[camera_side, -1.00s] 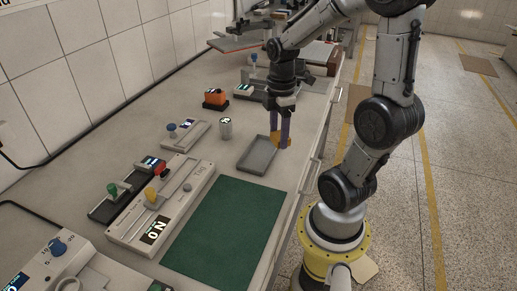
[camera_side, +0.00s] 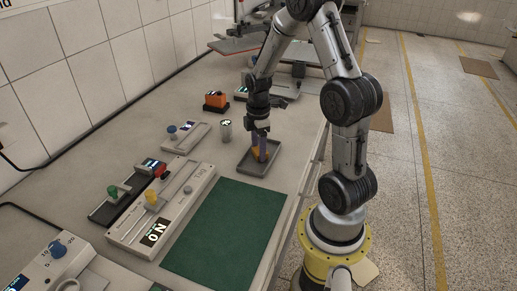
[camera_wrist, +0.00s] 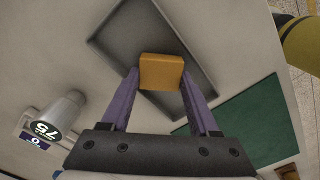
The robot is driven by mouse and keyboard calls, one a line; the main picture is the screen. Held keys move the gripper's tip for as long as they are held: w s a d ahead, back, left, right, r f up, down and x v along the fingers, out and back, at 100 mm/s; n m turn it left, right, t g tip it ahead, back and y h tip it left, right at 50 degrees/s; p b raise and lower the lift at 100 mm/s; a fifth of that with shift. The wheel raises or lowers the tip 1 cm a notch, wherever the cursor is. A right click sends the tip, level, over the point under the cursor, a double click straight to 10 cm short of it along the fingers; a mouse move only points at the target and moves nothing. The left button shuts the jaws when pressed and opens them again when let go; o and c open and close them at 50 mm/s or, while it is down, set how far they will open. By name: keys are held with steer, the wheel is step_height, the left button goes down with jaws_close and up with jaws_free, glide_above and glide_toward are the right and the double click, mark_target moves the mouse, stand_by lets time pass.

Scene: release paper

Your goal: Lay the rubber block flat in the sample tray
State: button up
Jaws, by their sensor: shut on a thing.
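The rubber block is a small orange-yellow piece (camera_side: 261,154), and it also shows in the wrist view (camera_wrist: 161,72). My gripper (camera_side: 259,150) has purple fingers pointing down and is shut on the block, one finger on each side. The sample tray is a shallow grey rectangle (camera_side: 250,168), and it fills much of the upper wrist view (camera_wrist: 125,38). The block is over the inside of the tray, within its walls in both views. I cannot tell whether it touches the tray floor. The fingers hide part of the block in the side view.
A green mat (camera_side: 225,232) lies in front of the tray. A small metal cylinder (camera_side: 226,130) stands to the tray's left, with an orange device (camera_side: 216,101) behind it. A white control panel with sliders (camera_side: 165,205) is at the left.

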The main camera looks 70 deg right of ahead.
mark_target(258, 150)
steer(key=shift+f, duration=0.3)
steer(key=o, duration=1.1)
steer(key=shift+r, duration=0.1)
step_height(258, 150, up, 11)
steer(key=s+a+r+m+t, duration=0.2)
steer(key=a+r+m, duration=0.1)
steer(key=a+r, duration=0.55)
steer(key=shift+s+a+r+m+t, duration=0.1)
steer(key=shift+s+a+m+t, duration=0.7)
steer(key=shift+s+a, duration=0.95)
steer(key=shift+s+a+r+m+t, duration=0.1)
steer(key=shift+s+a+m+t, duration=0.3)
steer(key=shift+s+a+m, duration=1.35)
steer(key=shift+s+a+r+m+t, duration=0.1)
steer(key=shift+s+a+m+t, duration=0.45)
steer(key=shift+a, duration=2)
steer(key=shift+s, duration=0.3)
